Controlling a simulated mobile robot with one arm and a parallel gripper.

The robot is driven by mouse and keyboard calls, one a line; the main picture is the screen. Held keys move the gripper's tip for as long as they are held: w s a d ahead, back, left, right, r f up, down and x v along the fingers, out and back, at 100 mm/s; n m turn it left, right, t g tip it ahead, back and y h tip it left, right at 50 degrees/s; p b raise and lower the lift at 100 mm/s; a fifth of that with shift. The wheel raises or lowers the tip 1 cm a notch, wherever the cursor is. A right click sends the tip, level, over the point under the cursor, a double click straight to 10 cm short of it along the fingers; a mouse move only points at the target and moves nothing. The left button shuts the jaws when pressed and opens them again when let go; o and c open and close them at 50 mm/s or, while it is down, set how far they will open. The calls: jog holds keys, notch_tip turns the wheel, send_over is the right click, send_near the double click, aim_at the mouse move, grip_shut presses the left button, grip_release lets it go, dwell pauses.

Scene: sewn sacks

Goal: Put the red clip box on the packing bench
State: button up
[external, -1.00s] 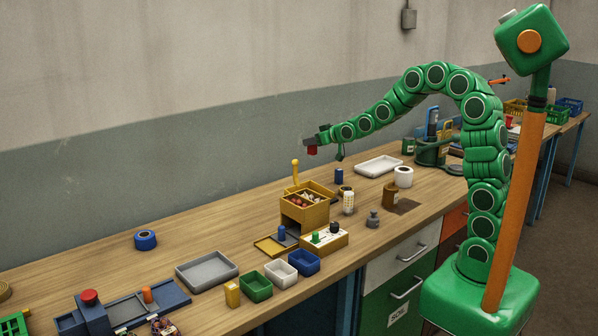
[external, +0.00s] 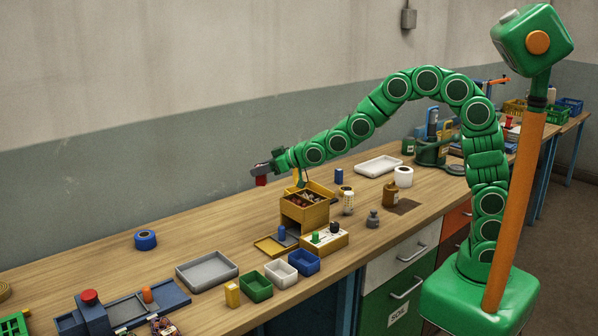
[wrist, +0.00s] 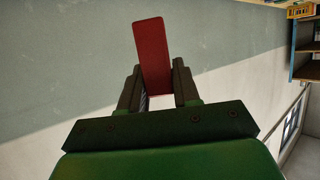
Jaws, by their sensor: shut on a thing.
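The red clip box (external: 261,181) hangs in the jaws of my gripper (external: 264,169), above the back part of the wooden bench (external: 190,228). In the wrist view the red clip box (wrist: 153,55) stands up between the two dark fingers of my gripper (wrist: 158,88), which are shut on it. It is clear of the bench and of other things. The wall fills most of the wrist view behind it.
A yellow box (external: 305,212) with small items inside stands just right of and below my gripper. A blue tape roll (external: 145,240) and a grey tray (external: 207,270) lie to the left. Green, white and blue bins line the front edge. Bare wood lies between the tape roll and the yellow box.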

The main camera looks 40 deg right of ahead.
jog(key=s+a+n+g+y, duration=0.5)
jog(key=s+a+n, duration=0.1)
jog(key=s+a, duration=2.35)
jog(key=shift+g, duration=0.4)
jog(key=f, duration=0.1)
jog(key=s+d+f, duration=0.1)
jog(key=f, duration=0.1)
jog(key=s+f, duration=0.1)
jog(key=f, duration=0.1)
jog(key=shift+d+f, duration=0.1)
jog(key=shift+d, duration=0.1)
jog(key=shift+w+a+f, duration=1.1)
jog(key=shift+a+f, duration=0.5)
jog(key=shift+a, duration=0.4)
jog(key=shift+w+a+f, duration=1.15)
jog(key=shift+a+f, duration=0.5)
jog(key=shift+a, duration=0.4)
jog(key=shift+w+a+f, duration=1.1)
jog(key=shift+a+f, duration=0.5)
jog(key=shift+a, duration=0.4)
jog(key=shift+f, duration=1.6)
jog(key=shift+f, duration=0.1)
